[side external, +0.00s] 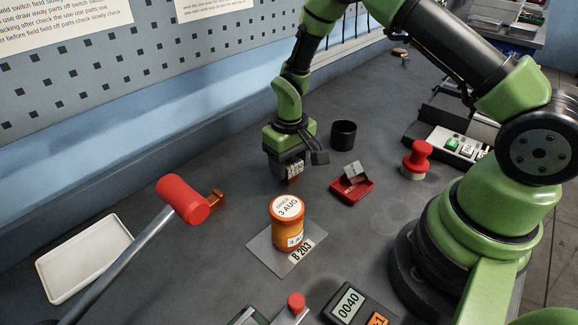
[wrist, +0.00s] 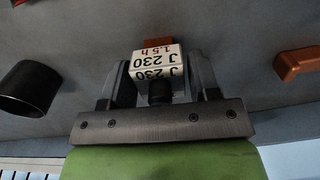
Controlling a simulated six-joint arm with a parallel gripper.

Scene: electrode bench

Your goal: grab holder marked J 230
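The holder marked J 230 (wrist: 155,62) is a small block with a white label reading "J 230" and "1.5 h" and an orange-brown part (wrist: 157,43) beyond it. In the wrist view it sits between the two fingers of my gripper (wrist: 162,80). Whether both fingers press on it cannot be told. In the side view my gripper (side external: 288,168) points down over the bench near the back wall. The holder's pale label (side external: 295,169) shows at the fingers, with its brown part just below, at or close to the bench top.
A black cup (side external: 343,134) and a red tray (side external: 352,190) stand right of my gripper. An orange jar (side external: 287,222) on a card marked B 203 (side external: 303,251) is in front. Another brown holder (side external: 217,197) lies left, behind a red-headed mallet (side external: 183,200). A white tray (side external: 51,287) lies far left.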

